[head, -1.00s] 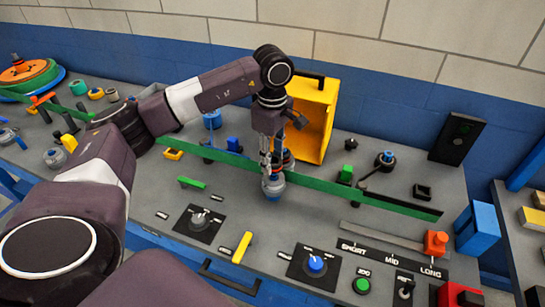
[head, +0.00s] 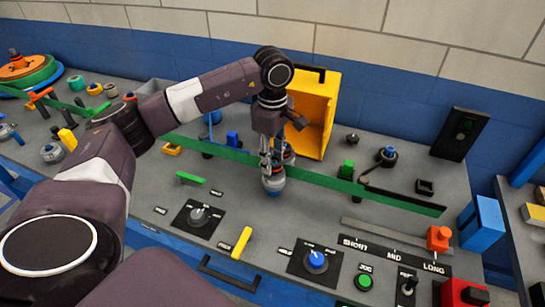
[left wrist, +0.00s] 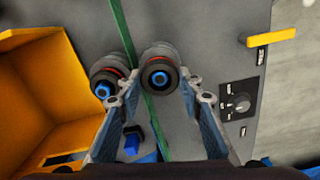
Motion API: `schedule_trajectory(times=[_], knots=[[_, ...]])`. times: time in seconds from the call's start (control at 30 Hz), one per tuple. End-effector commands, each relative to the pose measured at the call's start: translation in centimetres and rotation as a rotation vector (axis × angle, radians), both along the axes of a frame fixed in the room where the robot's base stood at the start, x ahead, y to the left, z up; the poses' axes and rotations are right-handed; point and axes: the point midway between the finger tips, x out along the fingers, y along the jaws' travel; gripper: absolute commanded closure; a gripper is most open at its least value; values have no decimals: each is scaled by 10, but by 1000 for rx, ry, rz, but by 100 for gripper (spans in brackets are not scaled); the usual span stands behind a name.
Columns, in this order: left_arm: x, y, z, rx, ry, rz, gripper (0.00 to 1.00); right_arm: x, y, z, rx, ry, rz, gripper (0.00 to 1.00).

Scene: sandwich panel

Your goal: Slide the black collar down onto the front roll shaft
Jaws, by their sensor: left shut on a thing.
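My left gripper (head: 267,163) points down over the front roll (head: 273,185), a grey-blue roll on the panel in front of the green strip. In the left wrist view its two fingers (left wrist: 157,84) are closed on opposite sides of the black collar (left wrist: 160,88). The blue shaft tip (left wrist: 159,77) shows inside the collar's opening, so the collar is around the shaft. I cannot tell how far down it sits. The rear roll (left wrist: 103,84), with a dark top, red ring and blue tip, stands beside it across the strip. My right gripper is not in view.
The long green strip (head: 350,188) runs between the two rolls. An open yellow box (head: 325,105) stands close behind the gripper.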

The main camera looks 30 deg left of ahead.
Motion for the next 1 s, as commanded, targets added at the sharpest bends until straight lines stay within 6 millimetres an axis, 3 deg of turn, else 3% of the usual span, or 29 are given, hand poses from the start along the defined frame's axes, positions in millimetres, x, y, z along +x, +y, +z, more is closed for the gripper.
schedule_trajectory(times=[0.2, 0.47, 0.5, 0.67, 1.0], knots=[[0, 0, -12, 0, 0, 0, 92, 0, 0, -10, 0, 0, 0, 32], [0, 0, -13, 0, 0, 0, 92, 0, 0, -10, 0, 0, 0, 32], [0, 0, -13, 0, 0, 0, 66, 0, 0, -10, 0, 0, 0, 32], [0, 0, -13, 0, 0, 0, 48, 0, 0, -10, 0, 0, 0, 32], [0, 0, -13, 0, 0, 0, 46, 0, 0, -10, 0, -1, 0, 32]])
